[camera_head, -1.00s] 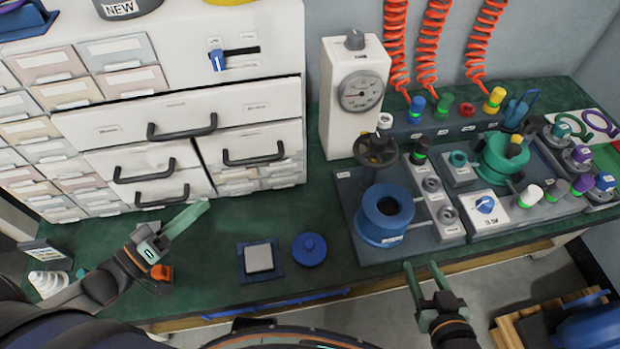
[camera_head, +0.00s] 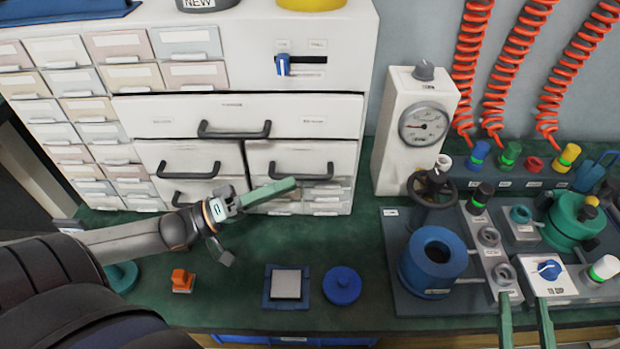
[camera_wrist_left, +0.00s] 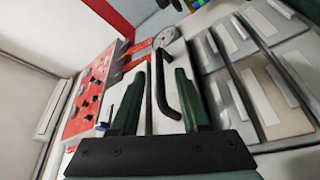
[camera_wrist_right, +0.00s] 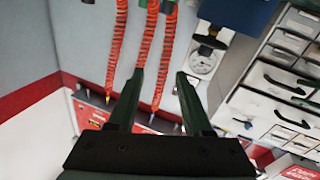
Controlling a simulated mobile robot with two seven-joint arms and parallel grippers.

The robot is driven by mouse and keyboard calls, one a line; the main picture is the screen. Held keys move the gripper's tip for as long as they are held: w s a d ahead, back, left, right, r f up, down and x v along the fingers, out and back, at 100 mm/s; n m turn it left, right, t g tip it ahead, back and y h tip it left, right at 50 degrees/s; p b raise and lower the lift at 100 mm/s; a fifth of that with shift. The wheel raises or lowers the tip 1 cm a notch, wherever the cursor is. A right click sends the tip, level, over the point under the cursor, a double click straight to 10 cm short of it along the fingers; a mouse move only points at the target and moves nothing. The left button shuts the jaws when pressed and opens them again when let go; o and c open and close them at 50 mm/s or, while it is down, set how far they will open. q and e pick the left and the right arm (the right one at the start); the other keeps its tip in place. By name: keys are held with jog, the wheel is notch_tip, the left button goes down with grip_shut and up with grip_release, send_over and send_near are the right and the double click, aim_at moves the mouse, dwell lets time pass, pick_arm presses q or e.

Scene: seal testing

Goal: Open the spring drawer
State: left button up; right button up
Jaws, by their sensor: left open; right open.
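The white cabinet has a wide drawer (camera_head: 240,115) with a dark bar handle (camera_head: 234,130). Below it are a left drawer (camera_head: 190,152) and a right drawer (camera_head: 300,152), each with a dark handle. Another handle (camera_head: 195,200) lower left is partly behind my left arm. The drawers look closed; I cannot read which label is the spring drawer's. My left gripper (camera_head: 258,225) is open and empty, in front of the lower drawers. In the left wrist view a dark handle (camera_wrist_left: 165,85) shows between its fingers, apparently beyond them. My right gripper (camera_head: 522,297) is open and empty at the bench's front edge.
On the green bench are a blue tray with a grey pad (camera_head: 287,284), a blue round lid (camera_head: 342,285) and an orange piece (camera_head: 182,281). A gauge box (camera_head: 388,140) and a valve rig with a blue cylinder (camera_head: 432,262) stand right. Small bins (camera_head: 75,110) are left.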

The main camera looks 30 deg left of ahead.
aim_at(310, 177)
pick_arm(q)
jog(key=b+x, duration=0.1)
jog(key=x, duration=0.4)
jog(key=shift+w+d+r, duration=0.15)
jog(key=shift+w+d, duration=0.1)
jog(key=shift+w, duration=0.05)
pick_arm(e)
notch_tip(310, 177, up, 10)
jog(key=s+n+t+y, duration=0.1)
jog(key=n+t+y, duration=0.1)
jog(key=t+y, duration=0.1)
jog(key=shift+s+a+f+n+t, duration=0.2)
jog(key=shift+s+a+n+t, duration=0.1)
jog(key=shift+s+a, duration=0.1)
pick_arm(q)
grip_shut()
